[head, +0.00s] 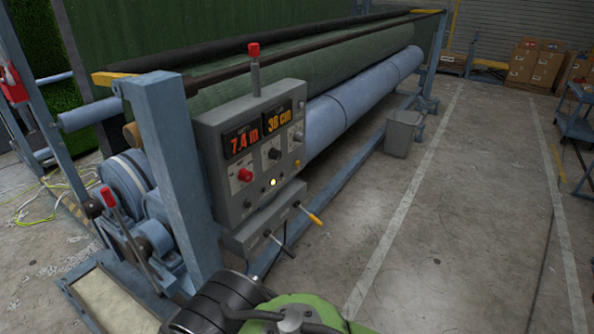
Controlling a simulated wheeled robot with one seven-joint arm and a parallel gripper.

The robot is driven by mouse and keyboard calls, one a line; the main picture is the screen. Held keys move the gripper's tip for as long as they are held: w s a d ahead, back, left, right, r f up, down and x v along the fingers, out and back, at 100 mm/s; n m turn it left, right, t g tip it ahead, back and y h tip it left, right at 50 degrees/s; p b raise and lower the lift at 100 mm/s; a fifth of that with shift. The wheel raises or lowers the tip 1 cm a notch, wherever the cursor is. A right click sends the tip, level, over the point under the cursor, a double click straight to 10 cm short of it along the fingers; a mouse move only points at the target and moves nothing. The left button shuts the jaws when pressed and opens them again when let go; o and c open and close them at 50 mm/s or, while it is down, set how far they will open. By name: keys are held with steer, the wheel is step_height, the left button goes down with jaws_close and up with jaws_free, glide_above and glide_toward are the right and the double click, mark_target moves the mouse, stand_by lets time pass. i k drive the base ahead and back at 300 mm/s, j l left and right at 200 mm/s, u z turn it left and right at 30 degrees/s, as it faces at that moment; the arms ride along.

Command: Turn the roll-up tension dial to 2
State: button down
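A grey control panel (232,190) stands on the blue roll-up machine frame, left of centre in the head view. It has two lit displays, reading 7.4 m (242,141) and 38 cm (279,116). Below them are a red knob (245,174), a black dial (274,154) and a smaller dial (298,136) at the right. Their labels and scale marks are too small to read, so I cannot tell which is the tension dial or its setting. My dark and green arm shows at the bottom edge, apart from the panel. My gripper is not in view.
A yellow-white light (273,182) glows low on the panel. A lower box (268,222) carries levers, one yellow-handled (315,219). A red-handled lever (109,197) stands at the left.

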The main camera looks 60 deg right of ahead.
mark_target(273, 154)
steer(key=z, duration=1.7)
steer(key=k+l, duration=0.05)
steer(key=l, duration=0.05)
